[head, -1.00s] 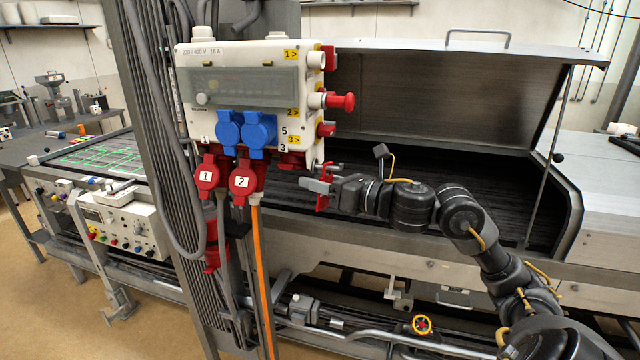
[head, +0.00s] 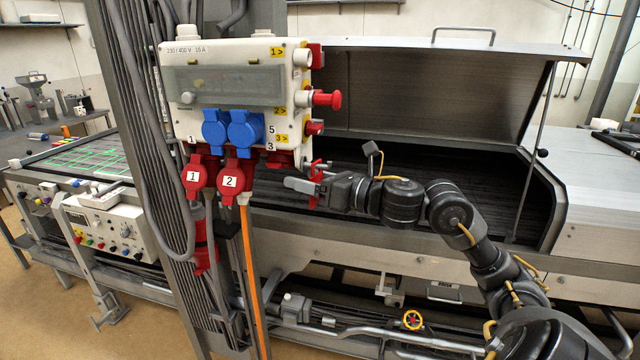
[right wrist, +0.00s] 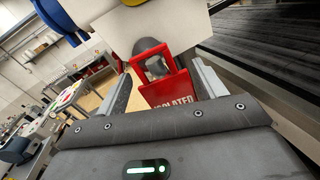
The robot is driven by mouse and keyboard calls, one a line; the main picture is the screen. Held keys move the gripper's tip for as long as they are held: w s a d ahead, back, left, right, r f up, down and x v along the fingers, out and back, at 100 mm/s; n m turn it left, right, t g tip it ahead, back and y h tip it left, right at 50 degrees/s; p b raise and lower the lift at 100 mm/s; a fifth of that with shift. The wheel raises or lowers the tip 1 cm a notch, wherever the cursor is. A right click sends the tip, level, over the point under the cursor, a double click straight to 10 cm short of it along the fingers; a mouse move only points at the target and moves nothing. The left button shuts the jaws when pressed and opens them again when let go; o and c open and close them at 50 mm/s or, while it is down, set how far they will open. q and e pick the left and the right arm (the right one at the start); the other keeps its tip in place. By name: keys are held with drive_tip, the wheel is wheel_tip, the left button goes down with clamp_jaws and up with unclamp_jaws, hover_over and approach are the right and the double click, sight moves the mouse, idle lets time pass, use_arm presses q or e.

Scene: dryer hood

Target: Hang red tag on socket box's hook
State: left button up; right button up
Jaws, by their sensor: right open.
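The white socket box (head: 292,92) is mounted on the post left of centre in the head view. My right gripper (head: 305,186) is just below its lower right corner. The red tag (head: 316,190) is between the fingers there. In the right wrist view the tag (right wrist: 168,90) has a square loop on top and the word "ISOLATED". My right fingers (right wrist: 165,86) are open on either side of it. A grey rounded part shows through the loop; I cannot tell whether it is the hook or whether the loop rests on it. My left gripper is out of view.
Red plugs (head: 231,175) and blue socket covers (head: 246,130) are on the box's front and underside, left of the gripper. A red knob (head: 327,99) juts from its right side. The dryer with its raised hood (head: 440,95) stands behind my right arm.

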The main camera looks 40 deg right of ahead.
drive_tip(key=b+v, duration=0.7)
drive_tip(key=v, duration=0.3)
drive_tip(key=shift+s, duration=0.3)
drive_tip(key=shift+d, duration=0.1)
